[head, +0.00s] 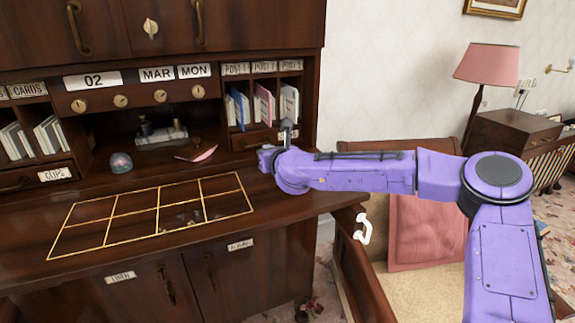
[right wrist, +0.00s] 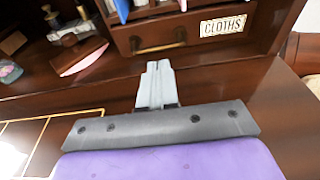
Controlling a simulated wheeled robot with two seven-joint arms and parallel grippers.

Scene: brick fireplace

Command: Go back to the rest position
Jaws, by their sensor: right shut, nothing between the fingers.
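My right arm reaches in from the right in the head view, over the right end of the desk. My right gripper (head: 287,127) is at the desk's right side, in front of the small drawer under the letter slots. In the right wrist view the gripper (right wrist: 155,68) has its fingers together with nothing between them. It points toward the drawer labelled CLOTHS (right wrist: 160,37), and it appears apart from it. My left gripper is not in view.
The dark wooden desk (head: 290,205) has a gold-lined grid on its top. A round dome-like object (head: 121,162) and a pink-and-dark item (head: 197,153) lie behind the grid. A chair with a pink cushion (head: 425,230) stands right of the desk, below my arm.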

